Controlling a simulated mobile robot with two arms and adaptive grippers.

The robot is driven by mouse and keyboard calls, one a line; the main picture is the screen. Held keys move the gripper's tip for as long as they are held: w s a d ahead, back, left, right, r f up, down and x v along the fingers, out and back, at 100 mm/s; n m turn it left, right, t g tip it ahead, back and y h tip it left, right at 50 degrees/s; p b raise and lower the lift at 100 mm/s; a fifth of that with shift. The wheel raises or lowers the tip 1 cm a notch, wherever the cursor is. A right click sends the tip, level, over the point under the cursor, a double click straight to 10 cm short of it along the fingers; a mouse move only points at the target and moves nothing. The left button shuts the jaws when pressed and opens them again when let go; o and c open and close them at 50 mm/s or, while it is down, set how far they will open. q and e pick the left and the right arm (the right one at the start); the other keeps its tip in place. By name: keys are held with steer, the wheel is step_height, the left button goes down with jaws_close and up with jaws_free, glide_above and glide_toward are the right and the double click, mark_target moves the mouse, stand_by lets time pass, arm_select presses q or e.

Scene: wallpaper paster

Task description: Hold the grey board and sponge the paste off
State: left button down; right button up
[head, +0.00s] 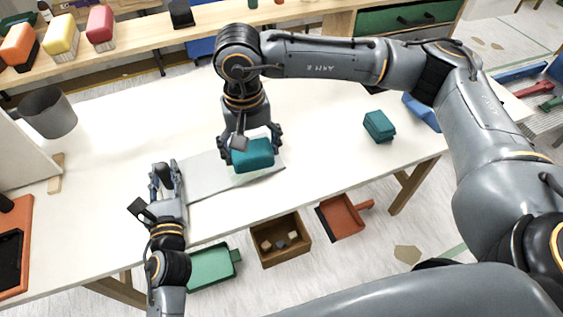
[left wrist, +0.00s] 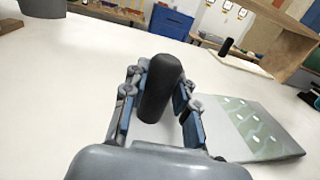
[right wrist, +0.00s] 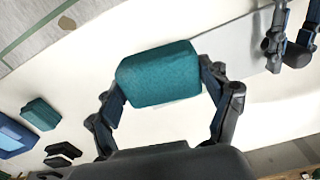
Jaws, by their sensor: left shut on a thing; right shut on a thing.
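The grey board (head: 207,174) lies on the white table. Its face shows pale green paste with light spots in the left wrist view (left wrist: 248,125). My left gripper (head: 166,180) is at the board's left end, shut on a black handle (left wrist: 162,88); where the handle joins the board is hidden. My right gripper (head: 252,146) is shut on a teal sponge (head: 254,155), which also shows in the right wrist view (right wrist: 158,75). The sponge is over the board's right part; I cannot tell whether it touches the board.
A second teal block (head: 379,125) and a blue tray (head: 422,111) are to the right on the table. A grey pot (head: 48,113) stands at the left. Below the front edge are a green tray (head: 211,268), a wooden box (head: 280,240) and an orange dustpan (head: 342,216).

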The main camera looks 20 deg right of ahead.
arm_select(q)
steer(key=shift+f, duration=0.3)
arm_select(e)
steer(key=shift+w+a+r, duration=0.2)
steer(key=shift+w+a, duration=0.1)
steer(key=shift+w, duration=0.15)
steer(key=shift+w+a+r, duration=0.15)
steer(key=shift+w+a, duration=0.1)
steer(key=shift+w, duration=0.2)
steer(key=shift+f, duration=0.1)
steer(key=shift+f, duration=3.2)
